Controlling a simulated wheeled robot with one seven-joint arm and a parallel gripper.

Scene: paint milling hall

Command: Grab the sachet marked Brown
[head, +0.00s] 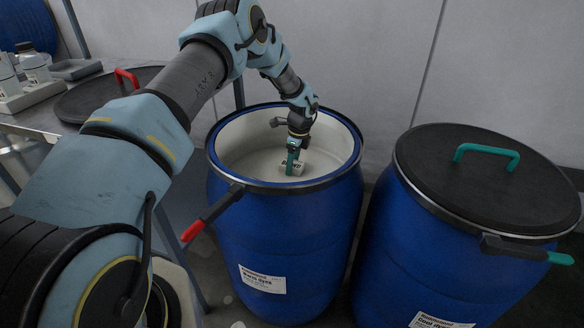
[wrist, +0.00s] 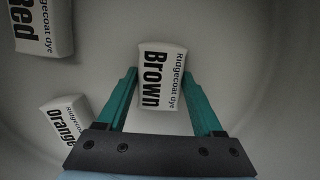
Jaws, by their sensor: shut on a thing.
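The white sachet marked Brown (wrist: 162,78) is between the two green fingers of my gripper (wrist: 161,90) in the wrist view. The fingers are shut on its sides, and its printed face is towards the camera. In the head view my gripper (head: 292,160) reaches down inside the open blue drum (head: 285,235), with the small white sachet (head: 296,169) at its fingertips. I cannot tell whether the sachet touches the drum floor.
Sachets marked Red (wrist: 42,28) and Orange (wrist: 66,122) lie left of the held one inside the drum. A second blue drum (head: 430,265) with a black lid (head: 480,185) stands at right. A bench at left holds a red-handled lid (head: 95,95) and bottles (head: 34,68).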

